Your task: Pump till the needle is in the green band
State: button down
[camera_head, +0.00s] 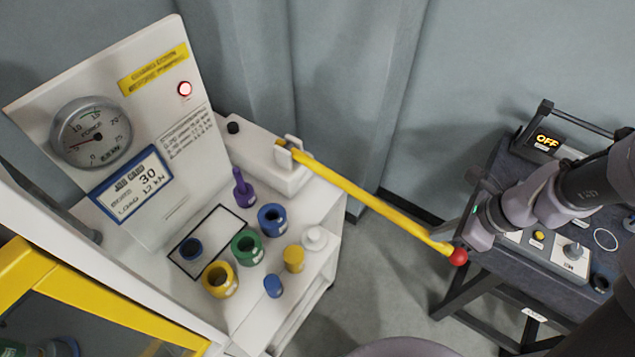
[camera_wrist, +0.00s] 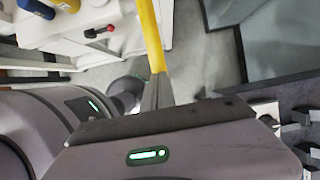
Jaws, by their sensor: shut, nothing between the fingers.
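The yellow pump lever (camera_head: 370,200) runs from a white pivot bracket (camera_head: 290,152) down to a red ball knob (camera_head: 458,257). The round force gauge (camera_head: 91,132) is on the upright panel; its red needle appears to point left, near the 5. A small green band shows near 15, at the top of the dial. My gripper (camera_head: 449,240) is shut and empty at the lever's outer end, just above the knob; I cannot tell whether it touches. In the wrist view the lever (camera_wrist: 152,40) meets the closed fingertips (camera_wrist: 157,90), which hide its end.
A blue-framed job card (camera_head: 131,185) reads 30 and a 12 kN load. Several coloured rings and plugs stand on the white bench (camera_head: 318,262). A dark table (camera_head: 510,180) with an OFF display (camera_head: 546,142) stands at right.

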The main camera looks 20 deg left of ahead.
jog(key=shift+f+b, duration=0.5)
jog(key=shift+f, duration=0.4)
jog(key=shift+r, duration=0.1)
notch_tip(320, 180, up, 14)
jog(key=p, duration=1.3)
notch_tip(320, 180, down, 14)
jog(key=b, duration=1.2)
jog(key=shift+b, duration=0.4)
dwell(0.5)
